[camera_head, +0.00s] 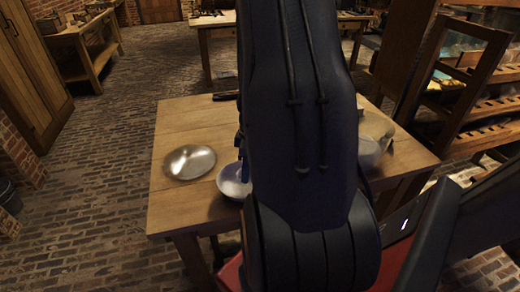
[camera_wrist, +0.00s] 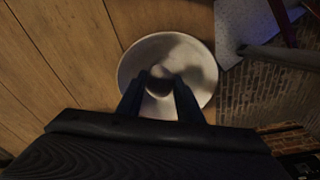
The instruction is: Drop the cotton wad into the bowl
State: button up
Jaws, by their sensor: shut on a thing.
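The white bowl (camera_wrist: 143,55) lies straight below my gripper (camera_wrist: 160,80) in the wrist view. My gripper is shut on a small pale round thing, the cotton wad (camera_wrist: 160,71), which shows between the fingertips within the bowl's outline. How high it is above the bowl's bottom I cannot tell. In the head view the bowl (camera_head: 231,183) stands at the table's front edge, partly hidden by my arm. My gripper and the wad are hidden behind the arm there.
A shiny metal dish (camera_head: 190,161) lies left of the bowl on the wooden table (camera_head: 180,205). A clear glass vessel (camera_head: 372,145) stands on the right of the table, partly behind my arm. A dark thin object (camera_head: 225,96) lies at the back edge.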

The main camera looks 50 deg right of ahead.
jog(key=o, duration=1.2)
jog(key=shift+c, duration=0.2)
jog(key=shift+r, duration=0.1)
jog(key=shift+s+d+r, duration=0.1)
jog(key=shift+s+r, duration=0.05)
jog(key=shift+r, duration=1.1)
jog(key=shift+s+d+r, duration=0.1)
jog(key=shift+r, duration=1.2)
jog(key=shift+s+d+r, duration=0.1)
jog(key=shift+s+r, duration=0.05)
jog(key=shift+r, duration=1.1)
jog(key=a+r+m, duration=0.3)
jog(key=a, duration=0.9)
jog(key=s+a+r+m, duration=0.1)
jog(key=a+m, duration=0.3)
jog(key=a, duration=0.9)
jog(key=shift+s+r+h, duration=0.3)
jog(key=shift+r+h, duration=0.1)
jog(key=shift+r, duration=0.5)
